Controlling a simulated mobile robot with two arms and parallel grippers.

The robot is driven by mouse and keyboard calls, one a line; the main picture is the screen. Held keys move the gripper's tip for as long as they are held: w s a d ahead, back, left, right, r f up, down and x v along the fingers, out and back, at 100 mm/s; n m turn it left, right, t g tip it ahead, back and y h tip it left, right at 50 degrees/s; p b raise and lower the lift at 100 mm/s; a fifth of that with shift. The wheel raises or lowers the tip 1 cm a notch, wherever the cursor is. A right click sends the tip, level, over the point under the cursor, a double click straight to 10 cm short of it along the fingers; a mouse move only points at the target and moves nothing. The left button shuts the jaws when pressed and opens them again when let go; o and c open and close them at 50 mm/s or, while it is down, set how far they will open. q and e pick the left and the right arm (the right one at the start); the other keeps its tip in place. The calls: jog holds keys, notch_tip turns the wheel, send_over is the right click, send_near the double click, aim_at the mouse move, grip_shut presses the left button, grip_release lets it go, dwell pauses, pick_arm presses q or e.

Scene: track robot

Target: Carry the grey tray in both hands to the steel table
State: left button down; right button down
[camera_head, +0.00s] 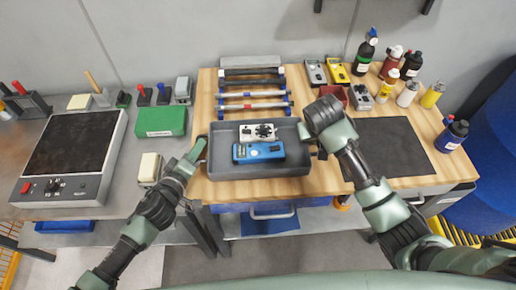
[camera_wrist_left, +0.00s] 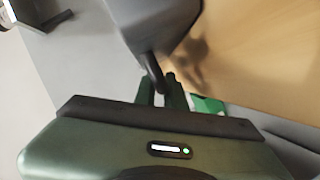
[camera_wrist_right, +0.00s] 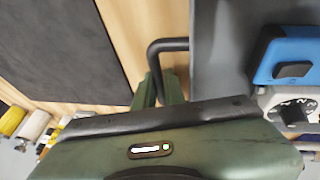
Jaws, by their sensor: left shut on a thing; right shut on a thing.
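The grey tray (camera_head: 222,171) is at the wooden workbench, near its front edge. It holds a blue multimeter (camera_head: 258,152) and a white device with a dial (camera_head: 258,132). My left gripper (camera_head: 201,150) is shut on the tray's left handle (camera_wrist_left: 152,70). My right gripper (camera_wrist_right: 160,90) is shut on the right handle (camera_wrist_right: 166,45); its fingertips are mostly hidden in the head view. A handle shadow falls on the wood in the left wrist view; I cannot tell how far the tray is above the bench. The steel table (camera_head: 122,178) stands to the left.
The steel table carries a hotplate (camera_head: 75,145), a green box (camera_head: 160,121) and a cream-topped block (camera_head: 150,167), with bare steel near its front right. On the wooden bench (camera_head: 328,180) are blue-ended rods behind the tray, a dark mat (camera_head: 390,148) and several bottles at right.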

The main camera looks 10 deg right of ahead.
pick_arm(q)
jog(key=shift+r, duration=0.15)
pick_arm(e)
jog(key=shift+w+r, duration=0.1)
jog(key=shift+r, duration=0.15)
